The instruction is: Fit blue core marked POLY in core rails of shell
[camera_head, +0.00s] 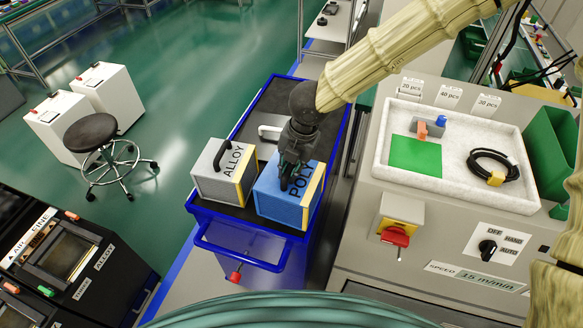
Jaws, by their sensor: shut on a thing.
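The blue core marked POLY (279,208) is a box with a yellow stripe on its right part. It is at the front right of the blue-rimmed cart. I cannot tell whether it rests on the cart's dark top or is slightly raised. My gripper (291,172) reaches down from above and is shut on the blue core at its top; it hides the grip point and part of the lettering. I cannot identify the shell or its core rails in this view.
A grey core marked ALLOY (221,174) stands close on the left, on the cart (245,231). A white handle (269,132) shows behind. The grey console (400,262) with a white tray (526,205) is at right. Black machines (75,265) and a stool (92,134) are at left.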

